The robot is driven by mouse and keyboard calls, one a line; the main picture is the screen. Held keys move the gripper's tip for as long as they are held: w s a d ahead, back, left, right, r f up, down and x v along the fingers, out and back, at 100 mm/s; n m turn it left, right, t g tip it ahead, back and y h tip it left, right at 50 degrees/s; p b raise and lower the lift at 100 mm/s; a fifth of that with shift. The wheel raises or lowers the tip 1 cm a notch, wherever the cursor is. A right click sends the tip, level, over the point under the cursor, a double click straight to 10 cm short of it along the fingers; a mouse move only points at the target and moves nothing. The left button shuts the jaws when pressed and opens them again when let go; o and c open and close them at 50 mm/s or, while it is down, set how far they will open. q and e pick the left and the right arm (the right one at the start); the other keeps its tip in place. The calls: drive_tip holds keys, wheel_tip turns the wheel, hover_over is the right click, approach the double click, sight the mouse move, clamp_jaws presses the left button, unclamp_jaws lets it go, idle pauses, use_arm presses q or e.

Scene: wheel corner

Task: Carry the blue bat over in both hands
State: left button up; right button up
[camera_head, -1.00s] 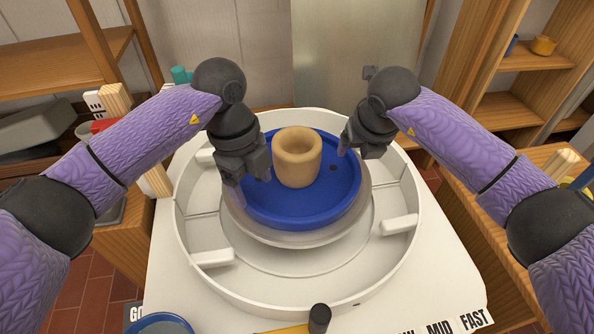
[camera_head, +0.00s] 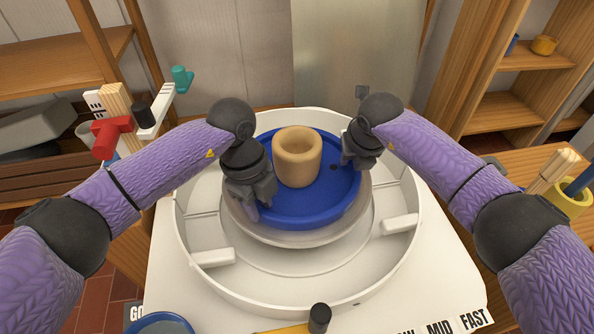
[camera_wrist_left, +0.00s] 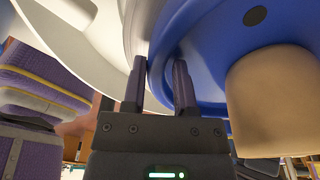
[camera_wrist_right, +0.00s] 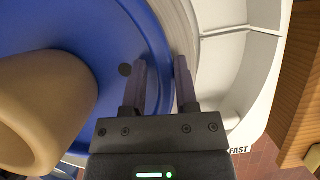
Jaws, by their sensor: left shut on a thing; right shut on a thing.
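The round blue bat (camera_head: 308,212) lies on the wheel head (camera_head: 290,240) inside the white splash pan. A tan clay pot (camera_head: 297,158) stands upright on it. My left gripper (camera_head: 262,208) is at the bat's left edge; in the left wrist view its fingers (camera_wrist_left: 160,85) are shut with the blue rim between them. My right gripper (camera_head: 350,160) is at the bat's right edge; in the right wrist view its fingers (camera_wrist_right: 161,85) straddle the rim of the bat (camera_wrist_right: 110,30). I cannot see a gap under the bat.
The white splash pan (camera_head: 190,230) surrounds the wheel head. A black knob (camera_head: 319,317) and a blue bowl (camera_head: 160,324) are at the front. A yellow pot (camera_head: 568,197) is on the right shelf.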

use_arm(q)
clamp_jaws()
use_arm(e)
clamp_jaws()
